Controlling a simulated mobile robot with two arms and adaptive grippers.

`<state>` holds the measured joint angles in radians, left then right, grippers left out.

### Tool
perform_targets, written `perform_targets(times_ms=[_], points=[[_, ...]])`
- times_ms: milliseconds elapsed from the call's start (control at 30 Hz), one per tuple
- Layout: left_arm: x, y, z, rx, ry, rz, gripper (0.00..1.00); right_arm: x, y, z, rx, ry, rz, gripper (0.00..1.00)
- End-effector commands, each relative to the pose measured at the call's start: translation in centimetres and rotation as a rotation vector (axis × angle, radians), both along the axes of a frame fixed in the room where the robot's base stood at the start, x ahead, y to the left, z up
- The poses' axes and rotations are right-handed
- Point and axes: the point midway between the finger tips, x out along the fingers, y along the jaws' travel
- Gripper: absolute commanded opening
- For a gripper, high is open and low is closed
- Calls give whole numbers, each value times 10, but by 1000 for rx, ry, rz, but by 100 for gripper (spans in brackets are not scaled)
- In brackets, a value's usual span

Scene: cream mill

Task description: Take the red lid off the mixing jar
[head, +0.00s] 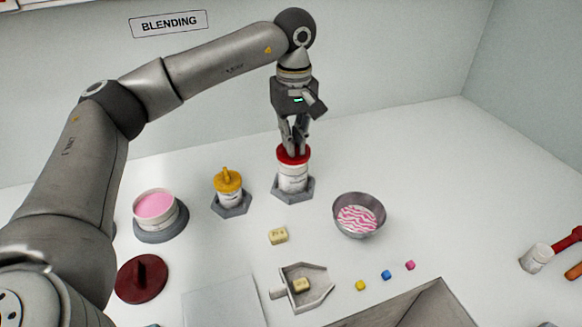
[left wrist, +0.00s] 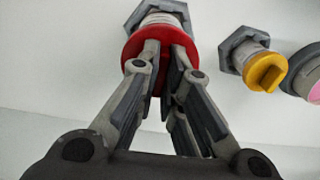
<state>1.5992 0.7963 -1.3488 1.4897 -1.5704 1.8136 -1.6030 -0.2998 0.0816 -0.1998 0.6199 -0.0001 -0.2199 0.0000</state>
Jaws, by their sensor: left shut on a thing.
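The mixing jar (head: 292,181) is white and stands upright in a grey hexagonal base on the table. Its red lid (head: 291,155) sits on top; the lid also shows in the left wrist view (left wrist: 133,52). My left gripper (head: 294,148) points down from above and is shut on the lid's middle, where the fingers hide the grip. In the left wrist view the two fingers (left wrist: 165,60) meet at the lid. No gap between lid and jar can be made out. My right gripper is not in view.
A jar with a yellow lid (head: 228,182) stands just left. A pink-filled container (head: 155,206), a dark red lid (head: 141,279) and a metal bowl (head: 359,214) are around. A grey scoop-shaped tray (head: 318,288) and small coloured cubes lie in front.

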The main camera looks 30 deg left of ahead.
Motion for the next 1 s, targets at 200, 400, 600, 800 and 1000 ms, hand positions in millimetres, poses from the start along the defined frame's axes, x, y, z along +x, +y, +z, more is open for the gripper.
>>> perform_targets(times_ms=[200, 400, 600, 800, 1000], points=[[0, 0, 1, 0, 0, 0, 0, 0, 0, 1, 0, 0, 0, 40], [0, 0, 12, 0, 0, 0, 0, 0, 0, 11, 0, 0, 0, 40], [0, 0, 27, -1, 1, 0, 0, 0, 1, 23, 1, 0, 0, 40], [0, 0, 30, 0, 1, 0, 0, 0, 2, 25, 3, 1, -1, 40], [0, 0, 30, 1, 1, 0, 0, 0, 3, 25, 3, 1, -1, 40]])
